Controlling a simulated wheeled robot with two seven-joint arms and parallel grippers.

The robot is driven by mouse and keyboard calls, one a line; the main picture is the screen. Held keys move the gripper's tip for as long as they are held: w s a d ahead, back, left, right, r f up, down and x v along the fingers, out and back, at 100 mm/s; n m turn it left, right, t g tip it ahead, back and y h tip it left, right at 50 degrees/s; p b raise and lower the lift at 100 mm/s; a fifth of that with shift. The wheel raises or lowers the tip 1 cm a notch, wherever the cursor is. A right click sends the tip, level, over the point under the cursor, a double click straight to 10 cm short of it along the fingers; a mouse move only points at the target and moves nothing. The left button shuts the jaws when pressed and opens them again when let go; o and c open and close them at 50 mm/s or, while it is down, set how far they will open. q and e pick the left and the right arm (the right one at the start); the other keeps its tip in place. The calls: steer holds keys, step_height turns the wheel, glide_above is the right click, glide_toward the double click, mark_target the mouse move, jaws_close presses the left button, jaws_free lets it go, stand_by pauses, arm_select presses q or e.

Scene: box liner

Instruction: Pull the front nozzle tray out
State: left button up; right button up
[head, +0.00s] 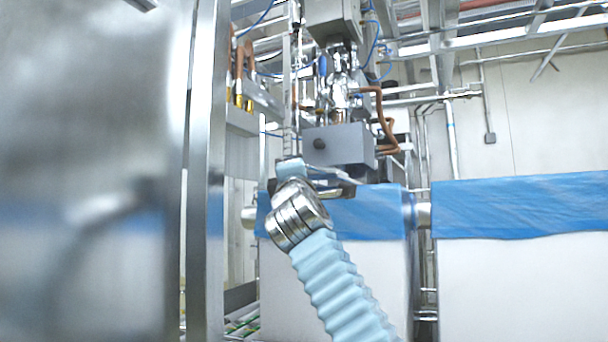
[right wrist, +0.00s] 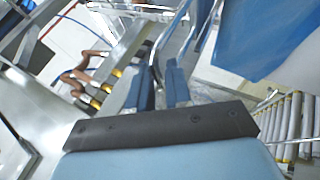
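I cannot tell for certain which part is the front nozzle tray. A grey box-shaped block (head: 340,145) with a dark round knob on its front hangs under the machine's nozzle assembly (head: 340,85) in the head view. My right gripper (right wrist: 158,82) shows two blue fingers with a gap between them. A thin bright metal bar (right wrist: 155,62) shows in or behind that gap, and I cannot tell whether the fingers touch it. In the head view, my right wrist is just below the grey block, with its fingertips unclear. My left gripper is not in view.
A large steel panel (head: 90,170) fills the left, with an upright steel post (head: 207,170) at its edge. Blue sheeting (head: 520,205) covers a white box-like surface (head: 520,285) at right. Copper pipes (right wrist: 80,75) and a roller rack (right wrist: 290,122) show in the wrist view.

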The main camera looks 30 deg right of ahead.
steer(key=b+v, duration=1.1)
steer(key=v, duration=0.2)
steer(key=shift+s+f, duration=0.2)
steer(key=shift+s, duration=0.2)
